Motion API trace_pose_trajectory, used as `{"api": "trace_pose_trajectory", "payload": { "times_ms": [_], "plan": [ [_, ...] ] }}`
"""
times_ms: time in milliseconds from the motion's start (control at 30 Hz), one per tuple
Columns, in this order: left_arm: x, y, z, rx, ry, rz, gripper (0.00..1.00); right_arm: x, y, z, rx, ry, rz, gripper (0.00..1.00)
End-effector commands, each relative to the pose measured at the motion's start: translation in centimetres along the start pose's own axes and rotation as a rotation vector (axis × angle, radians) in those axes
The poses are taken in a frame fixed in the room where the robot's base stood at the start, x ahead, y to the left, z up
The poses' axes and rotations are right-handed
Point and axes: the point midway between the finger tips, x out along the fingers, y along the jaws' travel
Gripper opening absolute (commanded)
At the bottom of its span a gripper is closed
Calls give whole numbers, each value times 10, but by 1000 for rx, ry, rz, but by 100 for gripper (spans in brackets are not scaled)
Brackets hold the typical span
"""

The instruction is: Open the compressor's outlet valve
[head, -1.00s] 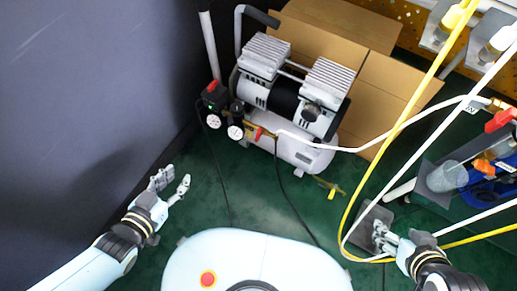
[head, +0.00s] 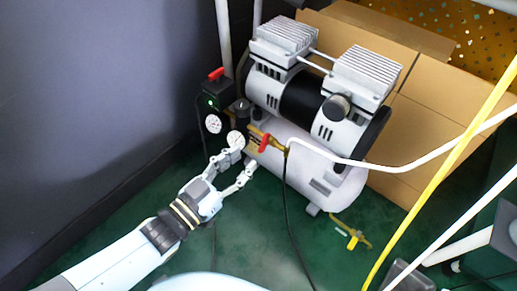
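The compressor (head: 300,139) stands on the green floor, with a white tank, a black motor and two finned heads. Its outlet valve has a red handle (head: 264,144) on a brass fitting at the tank's left end, and a white hose (head: 350,162) leads off from it to the right. My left gripper (head: 245,160) is open, its fingers apart, just below and left of the red handle. I see no clear contact with the handle. My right gripper is not in view.
Two round gauges (head: 213,124) and a black switch box with a red lever (head: 216,74) sit left of the valve. A dark wall (head: 90,110) is close on the left. A cardboard box (head: 425,105) stands behind. A yellow hose (head: 440,175) crosses at right.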

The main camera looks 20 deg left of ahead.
Motion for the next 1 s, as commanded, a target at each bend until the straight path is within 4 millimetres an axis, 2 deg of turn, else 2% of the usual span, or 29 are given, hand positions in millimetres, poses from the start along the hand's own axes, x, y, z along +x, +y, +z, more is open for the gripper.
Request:
{"api": "trace_pose_trajectory", "payload": {
  "times_ms": [33, 167, 300, 500, 733, 1000],
  "plan": [
    [10, 0, 3, -1, 0, -1, 33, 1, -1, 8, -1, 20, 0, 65],
    [32, 0, 3, -1, -2, -1, 33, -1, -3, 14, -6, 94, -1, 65],
    [50, 0, 3, -1, -3, -1, 33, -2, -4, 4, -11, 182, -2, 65],
    [61, 0, 2, -1, -3, -1, 33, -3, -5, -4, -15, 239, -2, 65],
    [61, 0, 1, 0, -3, -1, 33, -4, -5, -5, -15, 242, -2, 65],
    [61, 0, 1, 0, -3, -1, 0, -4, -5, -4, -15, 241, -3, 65]
  ]
}}
